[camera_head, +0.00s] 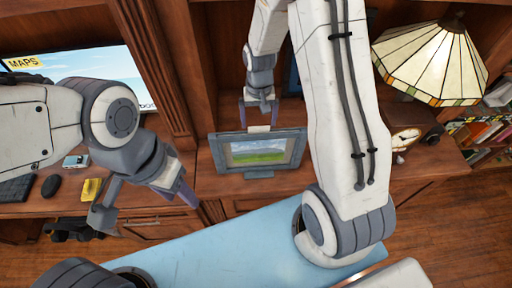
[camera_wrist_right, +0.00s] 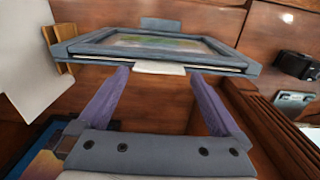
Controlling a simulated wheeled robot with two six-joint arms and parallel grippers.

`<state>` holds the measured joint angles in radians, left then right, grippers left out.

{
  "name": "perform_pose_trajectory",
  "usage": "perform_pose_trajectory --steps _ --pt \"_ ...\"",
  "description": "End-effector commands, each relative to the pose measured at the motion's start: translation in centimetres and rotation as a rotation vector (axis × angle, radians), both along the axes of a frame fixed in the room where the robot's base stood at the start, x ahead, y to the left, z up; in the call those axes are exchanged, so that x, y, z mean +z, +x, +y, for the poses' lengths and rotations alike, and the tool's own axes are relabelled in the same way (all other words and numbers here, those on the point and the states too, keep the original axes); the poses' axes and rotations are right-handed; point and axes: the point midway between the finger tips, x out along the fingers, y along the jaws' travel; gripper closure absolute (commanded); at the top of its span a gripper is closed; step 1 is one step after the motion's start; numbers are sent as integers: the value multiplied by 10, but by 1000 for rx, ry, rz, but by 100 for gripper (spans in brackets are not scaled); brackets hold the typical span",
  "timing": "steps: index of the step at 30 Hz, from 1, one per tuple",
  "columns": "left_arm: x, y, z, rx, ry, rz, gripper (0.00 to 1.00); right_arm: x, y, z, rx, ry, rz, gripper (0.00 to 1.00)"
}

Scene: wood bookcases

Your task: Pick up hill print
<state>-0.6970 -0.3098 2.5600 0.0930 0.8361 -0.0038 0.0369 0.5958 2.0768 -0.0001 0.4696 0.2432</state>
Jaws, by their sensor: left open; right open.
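The hill print (camera_head: 258,153) is a small green-hill picture in a grey-blue frame. It stands on the wooden shelf at the centre of the head view, and it also shows across the top of the right wrist view (camera_wrist_right: 160,42). A pale tab (camera_wrist_right: 159,68) sticks out from its edge. My right gripper (camera_head: 259,125) is open at the print's upper edge, with its two purple fingers (camera_wrist_right: 162,75) either side of the tab. Whether they touch the frame I cannot tell. My left gripper (camera_head: 147,208) is open and empty, left of the print.
A stained-glass lamp (camera_head: 430,62) and a clock (camera_head: 405,138) stand to the right. A light blue surface (camera_head: 220,245) lies in front.

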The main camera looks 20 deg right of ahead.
Motion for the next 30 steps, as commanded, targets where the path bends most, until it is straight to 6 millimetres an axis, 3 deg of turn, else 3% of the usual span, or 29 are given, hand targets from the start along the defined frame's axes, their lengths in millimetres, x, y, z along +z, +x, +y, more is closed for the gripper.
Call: perform_pose_trajectory --steps 5,12,13,20,21,30 --pt "7 0 0 -1 0 0 50 -17 0 0 -1 1 2 0" --pt "7 0 0 -1 0 0 50 -20 0 0 -1 0 -1 0" --pt "6 0 0 -1 0 0 50 -20 0 0 -1 0 -1 4" --pt "7 0 0 -1 0 0 50 -19 0 0 -1 0 -1 92" --pt "7 0 0 -1 0 0 50 -19 0 0 0 0 -1 95" --pt "5 0 0 -1 0 0 50 -16 1 0 0 0 -2 96"
